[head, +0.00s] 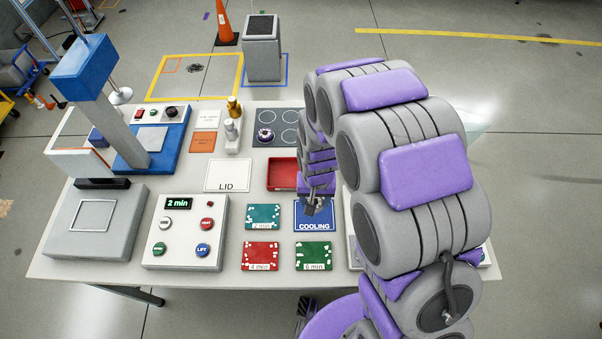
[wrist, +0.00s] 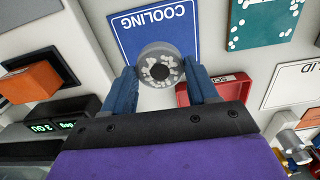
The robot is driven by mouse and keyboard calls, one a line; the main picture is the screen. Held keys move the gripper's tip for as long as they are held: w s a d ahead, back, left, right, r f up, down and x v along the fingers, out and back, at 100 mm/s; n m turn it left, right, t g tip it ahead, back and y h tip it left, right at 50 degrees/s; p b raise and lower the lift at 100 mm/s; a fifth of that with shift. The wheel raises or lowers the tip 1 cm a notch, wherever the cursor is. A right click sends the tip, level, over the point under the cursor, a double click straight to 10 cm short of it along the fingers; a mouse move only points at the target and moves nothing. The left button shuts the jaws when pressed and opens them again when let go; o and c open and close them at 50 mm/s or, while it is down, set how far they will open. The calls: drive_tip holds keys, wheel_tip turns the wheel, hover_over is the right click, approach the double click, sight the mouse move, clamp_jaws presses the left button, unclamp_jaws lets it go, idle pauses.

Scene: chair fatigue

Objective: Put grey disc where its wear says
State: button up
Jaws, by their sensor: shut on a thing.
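In the wrist view the grey disc (wrist: 161,66) is round, with white blotches around a dark centre. My gripper (wrist: 160,84) has its two blue fingers on either side of it and is shut on it. The disc is over the lower edge of the blue COOLING pad (wrist: 152,28); its height is unclear. In the head view my gripper (head: 314,207) is above the COOLING pad (head: 314,222), and the disc cannot be made out. Three white-specked mats lie nearby: teal 2 min (head: 263,217), red 4 min (head: 260,256) and green 6 min (head: 313,256).
A control panel (head: 186,240) with several buttons reads "2 min". A grey box-like unit (head: 95,222) stands left of it. A red tray (head: 282,174), a white LID card (head: 228,175) and a dark plate with circles (head: 290,118) lie further back. A purple-and-white round item (head: 265,135) sits on that plate.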

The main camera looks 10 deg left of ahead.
drive_tip(key=shift+s+a+f, duration=0.1)
drive_tip(key=shift+s+a, duration=0.1)
drive_tip(key=w+a, duration=0.3)
drive_tip(key=w, duration=0.1)
drive_tip(key=w+a+f+b, duration=0.1)
drive_tip(key=w+a, duration=0.2)
drive_tip(key=a, duration=0.1)
drive_tip(key=w+a+b, duration=0.1)
drive_tip(key=w+a, duration=0.2)
drive_tip(key=w, duration=0.1)
drive_tip(key=shift+w+a+f, duration=0.25)
drive_tip(key=shift+w, duration=0.05)
wheel_tip(320, 180, down, 4)
drive_tip(key=shift+s+d+r+b, duration=0.1)
drive_tip(key=shift+r+b, duration=0.1)
drive_tip(key=shift+b, duration=0.3)
drive_tip(key=o, duration=1)
drive_tip(key=shift+o, duration=0.2)
